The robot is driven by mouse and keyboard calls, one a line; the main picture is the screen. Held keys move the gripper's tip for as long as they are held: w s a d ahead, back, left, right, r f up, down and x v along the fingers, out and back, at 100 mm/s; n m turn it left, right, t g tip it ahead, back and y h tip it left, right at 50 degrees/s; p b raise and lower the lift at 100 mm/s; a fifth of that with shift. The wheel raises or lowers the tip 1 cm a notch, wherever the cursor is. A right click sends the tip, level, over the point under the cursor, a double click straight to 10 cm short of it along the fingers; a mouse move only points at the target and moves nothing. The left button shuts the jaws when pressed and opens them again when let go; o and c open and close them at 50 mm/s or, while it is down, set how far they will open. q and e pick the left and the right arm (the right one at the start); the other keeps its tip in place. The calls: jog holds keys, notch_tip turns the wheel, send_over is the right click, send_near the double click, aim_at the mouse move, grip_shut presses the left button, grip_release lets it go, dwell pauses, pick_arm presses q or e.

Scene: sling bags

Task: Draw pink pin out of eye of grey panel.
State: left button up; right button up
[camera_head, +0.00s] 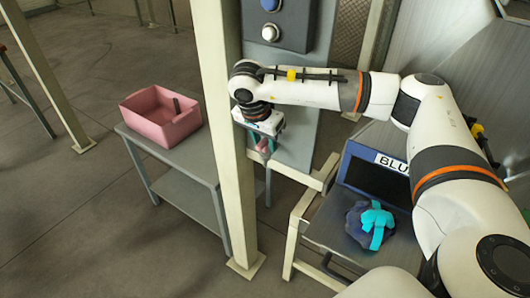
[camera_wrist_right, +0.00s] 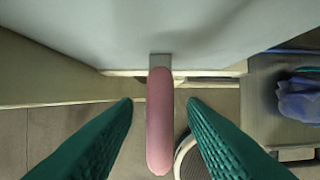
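The grey panel (camera_head: 297,138) stands upright behind the cream post in the head view. It also fills the top of the right wrist view (camera_wrist_right: 120,30). The pink pin (camera_wrist_right: 160,125) sticks out of the small grey eye (camera_wrist_right: 160,61) on the panel. In the head view the pin (camera_head: 272,145) is small and partly hidden by my gripper. My right gripper (camera_wrist_right: 160,105) is at the panel, with its green fingers on either side of the pin. Gaps show between both fingers and the pin. My left gripper is in neither view.
The cream post (camera_head: 222,110) stands close left of my right gripper. A pink crate (camera_head: 148,128) with a dark item inside sits on a grey table (camera_head: 185,158). At right, a dark blue bag with cyan straps (camera_head: 372,222) lies by a blue-framed bin (camera_head: 375,175) labelled "BLU".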

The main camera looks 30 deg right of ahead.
grip_shut()
jog(key=shift+r, duration=0.1)
jog(key=shift+r+p, duration=2.6)
jog(key=shift+r, duration=1.4)
jog(key=shift+r+p, duration=1.25)
jog(key=shift+r, duration=0.75)
